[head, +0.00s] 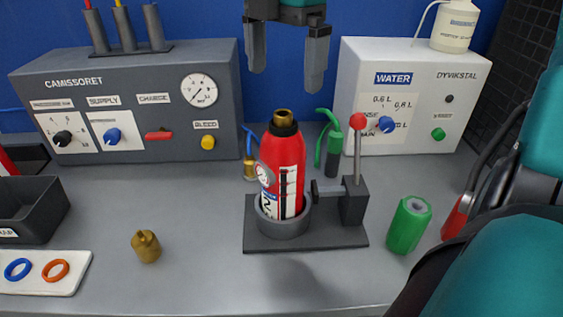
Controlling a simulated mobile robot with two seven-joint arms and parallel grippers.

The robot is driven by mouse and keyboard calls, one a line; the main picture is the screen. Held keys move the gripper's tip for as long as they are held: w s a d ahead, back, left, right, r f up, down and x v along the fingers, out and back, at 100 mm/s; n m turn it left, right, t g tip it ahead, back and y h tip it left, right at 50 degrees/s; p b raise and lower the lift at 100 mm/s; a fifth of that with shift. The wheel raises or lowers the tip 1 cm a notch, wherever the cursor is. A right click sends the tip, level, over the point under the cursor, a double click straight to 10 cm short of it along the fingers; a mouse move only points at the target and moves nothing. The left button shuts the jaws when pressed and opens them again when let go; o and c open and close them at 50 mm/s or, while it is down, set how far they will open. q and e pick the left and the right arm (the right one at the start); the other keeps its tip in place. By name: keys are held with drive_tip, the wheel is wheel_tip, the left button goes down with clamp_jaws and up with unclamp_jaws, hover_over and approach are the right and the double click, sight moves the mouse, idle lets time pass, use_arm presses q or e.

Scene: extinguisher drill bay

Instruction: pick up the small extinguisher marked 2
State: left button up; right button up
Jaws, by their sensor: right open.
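The small red extinguisher (287,158) stands upright in the round cup (284,226) of a dark stand, with a brass neck on a black collar at its top. Its white label shows a large 2 turned sideways, and a round gauge sits on its left side. My right gripper (286,80) hangs above the extinguisher at the top of the head view, fingers apart and nothing between them. The fingertips are above the brass neck in the picture, apart from it. My left gripper is not in view.
The stand's red-knobbed lever (358,125) rises right of the extinguisher. Behind are a grey supply box (130,100) and a white water box (410,105). A green cylinder (408,225), brass fitting (146,246), dark bin (32,212) and white plate (45,280) with rings sit around it.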

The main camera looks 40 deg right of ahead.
sight(282, 137)
drive_tip(key=shift+w+f, duration=0.1)
drive_tip(key=shift+f, duration=6.3)
drive_tip(key=shift+c, duration=0.2)
drive_tip(key=shift+w+r, duration=0.1)
drive_tip(key=c, duration=1.8)
